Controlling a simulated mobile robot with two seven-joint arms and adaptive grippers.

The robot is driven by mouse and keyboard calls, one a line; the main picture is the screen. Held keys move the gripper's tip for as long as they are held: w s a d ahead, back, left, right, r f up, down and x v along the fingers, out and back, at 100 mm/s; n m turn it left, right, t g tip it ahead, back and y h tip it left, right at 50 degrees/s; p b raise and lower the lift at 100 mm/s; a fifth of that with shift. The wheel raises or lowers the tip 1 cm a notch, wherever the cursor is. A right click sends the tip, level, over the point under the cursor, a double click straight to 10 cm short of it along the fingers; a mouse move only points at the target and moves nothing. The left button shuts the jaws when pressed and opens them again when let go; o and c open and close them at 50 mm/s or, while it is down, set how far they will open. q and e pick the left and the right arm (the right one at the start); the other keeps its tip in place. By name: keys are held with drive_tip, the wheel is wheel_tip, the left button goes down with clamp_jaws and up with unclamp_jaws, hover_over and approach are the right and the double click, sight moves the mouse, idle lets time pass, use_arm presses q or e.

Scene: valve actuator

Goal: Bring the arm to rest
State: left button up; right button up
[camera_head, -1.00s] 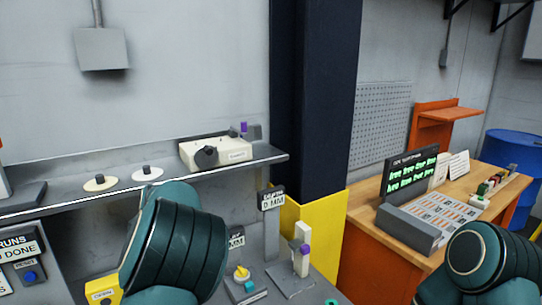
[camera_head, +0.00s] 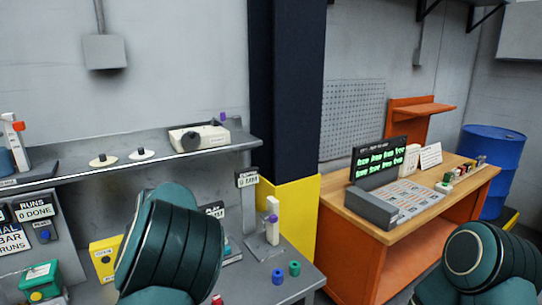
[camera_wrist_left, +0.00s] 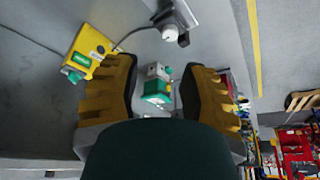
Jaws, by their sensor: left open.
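My left arm (camera_head: 172,245) rises at the lower left of the head view, bent in front of the grey workbench; its gripper is out of that view. In the left wrist view my left gripper (camera_wrist_left: 165,85) is open, its two yellow fingers apart with nothing held between them. Beyond the gap, apart from the fingers, a green and white device (camera_wrist_left: 157,85) shows. My right arm (camera_head: 485,260) is at the lower right of the head view. Its gripper is not in view.
The grey shelf (camera_head: 75,178) holds a cream box (camera_head: 200,136) and two discs. A yellow box (camera_head: 105,255) and a post device (camera_head: 272,222) stand on the bench. A dark and yellow column (camera_head: 290,210) separates it from the wooden table (camera_head: 345,207). A blue barrel (camera_head: 492,160) stands far right.

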use_arm(q)
drive_tip(key=s+d+f+m+h+b, duration=0.15)
drive_tip(key=s+f, duration=0.25)
drive_tip(key=f, duration=0.6)
drive_tip(key=s+d+f+m+b, duration=0.2)
drive_tip(key=s+f+m, duration=0.15)
drive_tip(key=f, duration=0.65)
drive_tip(key=s+d+f+m+h+b, duration=0.15)
drive_tip(key=s+f, duration=0.25)
drive_tip(key=f, duration=0.6)
drive_tip(key=s+d+f+m+h+b, duration=0.2)
drive_tip(key=s+d+f+m+b, duration=0.1)
drive_tip(key=s+d, duration=0.3)
drive_tip(key=s+d+f+m+t+h+b, duration=0.1)
drive_tip(key=s+d+f+m+h+b, duration=0.2)
drive_tip(key=d, duration=0.8)
drive_tip(key=s+f, duration=0.2)
drive_tip(key=s, duration=0.2)
drive_tip(key=shift+d+f+m, duration=0.2)
drive_tip(key=shift+d+m, duration=0.05)
drive_tip(key=shift+m, duration=0.1)
